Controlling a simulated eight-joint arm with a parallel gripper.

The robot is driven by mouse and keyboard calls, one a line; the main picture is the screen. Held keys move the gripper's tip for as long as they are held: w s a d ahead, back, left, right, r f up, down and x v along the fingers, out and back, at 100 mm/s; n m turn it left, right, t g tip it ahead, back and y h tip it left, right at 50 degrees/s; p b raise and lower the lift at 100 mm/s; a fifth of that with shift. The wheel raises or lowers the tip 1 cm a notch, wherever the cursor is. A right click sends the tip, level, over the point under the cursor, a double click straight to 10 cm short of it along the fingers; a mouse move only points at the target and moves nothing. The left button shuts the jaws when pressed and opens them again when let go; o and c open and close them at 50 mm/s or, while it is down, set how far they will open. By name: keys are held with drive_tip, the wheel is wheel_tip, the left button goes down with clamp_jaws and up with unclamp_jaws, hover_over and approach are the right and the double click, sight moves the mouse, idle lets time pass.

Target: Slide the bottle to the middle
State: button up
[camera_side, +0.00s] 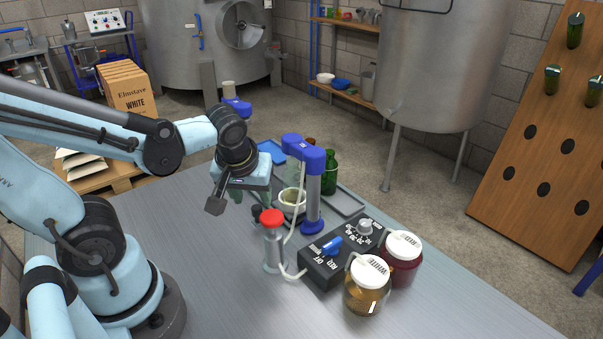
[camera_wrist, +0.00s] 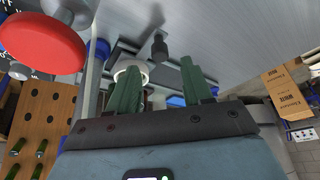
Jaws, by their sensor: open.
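A green bottle (camera_side: 329,174) stands upright on the grey tray (camera_side: 347,202) at the back of the table, just right of the blue-headed filling post (camera_side: 312,190). A clear bottle and a brown top show partly behind the post's head. My gripper (camera_side: 254,197) is left of the post, above the table and apart from the green bottle. Its green fingers show spread and empty in the wrist view (camera_wrist: 161,62). A white bowl-like ring (camera_side: 292,199) sits at the foot of the post, and it also shows between and beyond the fingers. I cannot make out the green bottle in the wrist view.
A red-capped cylinder (camera_side: 272,240) stands in front of the post, large at the wrist view's upper left (camera_wrist: 40,40). A control box (camera_side: 335,257), an amber jar (camera_side: 367,287) and a dark red jar (camera_side: 402,260) occupy the right. The front left tabletop (camera_side: 200,225) is clear.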

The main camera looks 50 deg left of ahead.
sight(257, 207)
drive_tip(key=shift+x, duration=2.3)
clamp_jaws()
